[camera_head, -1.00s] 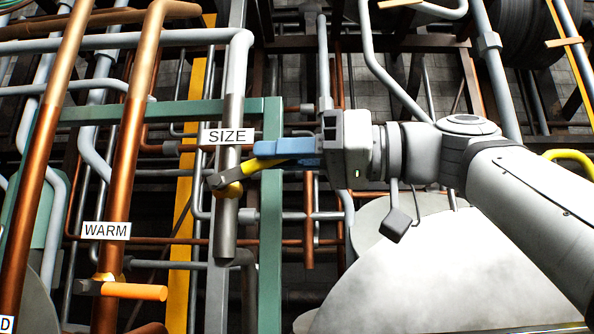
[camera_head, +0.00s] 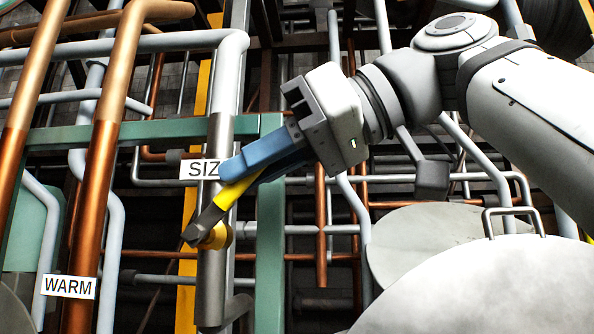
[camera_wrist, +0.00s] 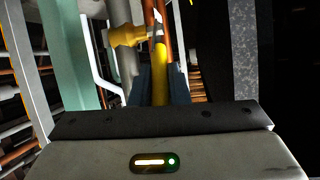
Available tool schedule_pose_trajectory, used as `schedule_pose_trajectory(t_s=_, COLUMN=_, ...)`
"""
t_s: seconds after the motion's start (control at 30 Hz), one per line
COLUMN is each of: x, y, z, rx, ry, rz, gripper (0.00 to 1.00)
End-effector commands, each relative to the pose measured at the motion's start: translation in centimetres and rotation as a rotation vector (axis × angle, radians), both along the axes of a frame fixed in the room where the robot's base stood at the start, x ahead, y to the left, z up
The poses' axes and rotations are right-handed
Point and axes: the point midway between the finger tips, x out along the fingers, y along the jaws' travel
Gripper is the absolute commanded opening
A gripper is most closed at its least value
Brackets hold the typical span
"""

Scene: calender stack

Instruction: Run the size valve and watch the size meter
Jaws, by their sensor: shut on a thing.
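The size valve has a yellow lever (camera_head: 237,192) on a yellow and dark hub (camera_head: 217,236), mounted on a grey vertical pipe (camera_head: 211,285). The lever slants up to the right from the hub. My gripper (camera_head: 232,172) comes from the upper right, its blue fingers closed around the lever's outer end. The white SIZE label (camera_head: 192,169) on the pipe is partly covered by a finger. In the wrist view the yellow lever (camera_wrist: 160,75) runs between the dark blue fingers, with the yellow hub (camera_wrist: 126,36) beyond. I cannot make out a size meter in either view.
A copper pipe with a WARM label (camera_head: 68,287) stands at the left. A green frame post (camera_head: 270,250) is close to the right of the size pipe. A large pale rounded lid (camera_head: 470,290) with a metal handle fills the lower right.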

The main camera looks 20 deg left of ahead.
Motion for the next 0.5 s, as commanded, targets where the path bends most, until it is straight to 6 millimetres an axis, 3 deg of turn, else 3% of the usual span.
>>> schedule_pose_trajectory(t_s=0.27, x=0.13, y=0.19, z=-0.48, rx=-0.012, ry=0.004, rz=0.004, gripper=0.00)
schedule_pose_trajectory(t_s=0.3, x=0.13, y=0.20, z=-0.48, rx=-0.012, ry=0.004, rz=0.004, gripper=0.17)
schedule_pose_trajectory(t_s=0.5, x=0.03, y=0.20, z=-0.33, rx=-0.008, ry=0.003, rz=0.006, gripper=0.33)
